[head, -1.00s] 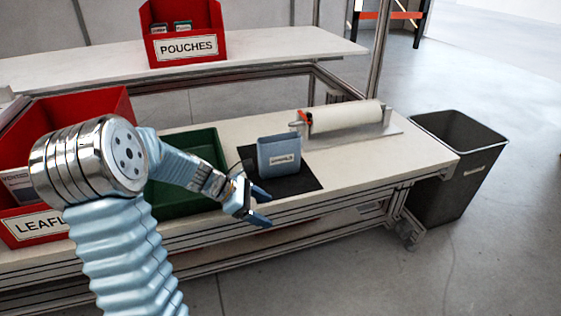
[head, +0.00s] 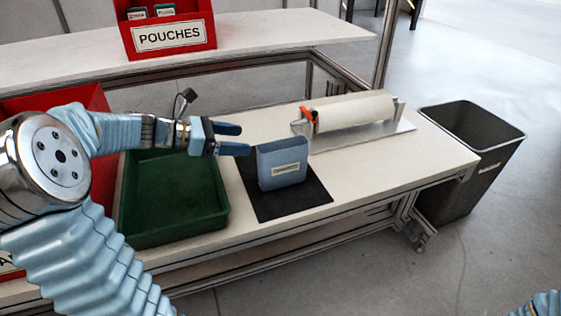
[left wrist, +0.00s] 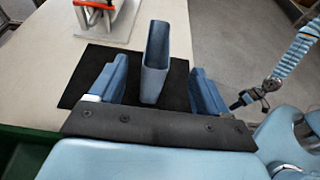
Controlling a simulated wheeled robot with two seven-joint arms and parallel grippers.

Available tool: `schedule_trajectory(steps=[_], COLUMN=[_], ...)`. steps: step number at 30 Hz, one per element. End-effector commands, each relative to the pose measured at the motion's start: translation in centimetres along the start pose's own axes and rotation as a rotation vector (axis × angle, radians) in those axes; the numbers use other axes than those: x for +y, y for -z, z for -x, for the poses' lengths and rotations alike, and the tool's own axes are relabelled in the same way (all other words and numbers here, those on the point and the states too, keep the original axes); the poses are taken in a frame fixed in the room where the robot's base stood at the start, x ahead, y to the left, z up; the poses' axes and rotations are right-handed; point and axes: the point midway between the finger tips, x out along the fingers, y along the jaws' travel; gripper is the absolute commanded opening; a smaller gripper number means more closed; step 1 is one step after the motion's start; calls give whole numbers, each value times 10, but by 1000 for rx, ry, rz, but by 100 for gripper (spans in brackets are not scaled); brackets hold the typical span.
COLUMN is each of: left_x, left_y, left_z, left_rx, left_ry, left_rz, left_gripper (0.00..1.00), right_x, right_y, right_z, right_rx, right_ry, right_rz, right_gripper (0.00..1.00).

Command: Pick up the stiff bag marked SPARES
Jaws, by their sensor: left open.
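The stiff bag (head: 282,164) is a slim grey-blue open-topped pouch with a small white label, too small to read. It stands upright on a black mat (head: 316,192). My left gripper (head: 238,139) is open and empty, just left of the bag, its fingers pointing towards it at about its top edge. In the left wrist view the bag (left wrist: 155,62) shows beyond and between the two spread blue fingers (left wrist: 152,90). Neither finger clearly touches it.
A green tray (head: 130,222) lies left of the mat. A roll on a metal stand (head: 352,113) is behind right. A red POUCHES bin (head: 172,50) is on the upper shelf (head: 275,35), another red bin (head: 88,100) at left. A dark waste bin (head: 455,165) stands past the bench's right end.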

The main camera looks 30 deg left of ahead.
Motion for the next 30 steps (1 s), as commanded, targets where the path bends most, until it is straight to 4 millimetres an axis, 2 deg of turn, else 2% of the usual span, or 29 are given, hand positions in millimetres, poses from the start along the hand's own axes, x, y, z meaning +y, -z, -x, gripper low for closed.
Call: schedule_trajectory(steps=[3,9,16,24,30], left_x=[-1,0,1,3,3], left_y=[1,1,4,9,8], left_z=[-28,-60,-76,-116,-118], left_rx=[1,1,1,2,1], left_ry=[5,3,3,3,1], left_rz=[1,1,2,0,0], left_gripper=[77,77,77,77,77], right_x=[1,2,2,3,3], right_y=[0,0,0,1,1], right_z=[-1,-2,-3,-4,-4], right_rx=[0,1,1,2,2], right_ry=[-1,-1,-2,-2,-2], right_rz=[-1,-2,-2,-2,-2], right_gripper=[0,0,0,0,0])
